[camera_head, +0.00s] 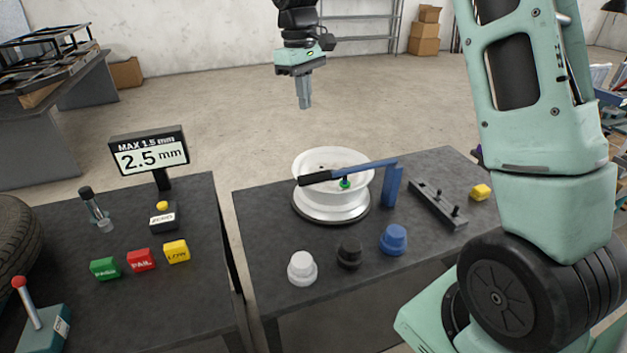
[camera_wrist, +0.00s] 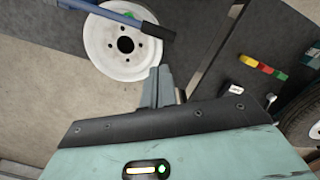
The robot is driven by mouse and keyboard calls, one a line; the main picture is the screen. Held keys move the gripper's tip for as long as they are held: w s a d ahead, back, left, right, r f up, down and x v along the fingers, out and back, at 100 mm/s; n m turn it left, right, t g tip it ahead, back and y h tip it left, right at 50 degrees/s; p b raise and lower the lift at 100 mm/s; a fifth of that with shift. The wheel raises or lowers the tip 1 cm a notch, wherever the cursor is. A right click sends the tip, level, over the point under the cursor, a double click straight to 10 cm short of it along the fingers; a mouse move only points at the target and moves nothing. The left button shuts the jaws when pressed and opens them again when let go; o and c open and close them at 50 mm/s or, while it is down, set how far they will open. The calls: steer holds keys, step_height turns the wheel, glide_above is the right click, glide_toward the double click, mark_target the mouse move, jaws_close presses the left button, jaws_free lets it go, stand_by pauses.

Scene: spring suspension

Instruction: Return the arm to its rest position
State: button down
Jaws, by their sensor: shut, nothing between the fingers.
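My gripper (camera_head: 304,96) hangs in the air above and behind the right-hand table, pointing down, with its grey fingers together and nothing between them. The fingers (camera_wrist: 160,86) also show in the wrist view, just below the white wheel rim in the picture. My green arm (camera_head: 545,130) fills the right side of the head view. The white wheel rim (camera_head: 310,201) lies on a round base on the table, apart from my gripper. A blue lever with a black handle (camera_head: 345,174) reaches across the rim from a blue post (camera_head: 392,187).
White (camera_head: 302,268), black (camera_head: 350,253) and blue (camera_head: 394,239) knobs line the right table's front. The left table holds a display reading 2.5 mm (camera_head: 150,156), green, red and yellow buttons (camera_head: 141,260) and a red-knobbed lever (camera_head: 29,303). Open floor lies behind the tables.

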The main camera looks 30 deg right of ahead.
stand_by(0.4)
steer(key=s+a+f+n, duration=0.2)
steer(key=s+a, duration=1)
steer(key=a, duration=0.5)
steer(key=s+a+f+n, duration=0.1)
steer(key=s+a+f, duration=0.1)
steer(key=s, duration=0.8)
steer(key=s+a+f+n+y, duration=0.1)
steer(key=s+a+f, duration=0.2)
steer(key=s, duration=0.8)
steer(key=shift+s+f+t, duration=0.2)
steer(key=shift+f+t, duration=0.2)
steer(key=shift+f, duration=0.05)
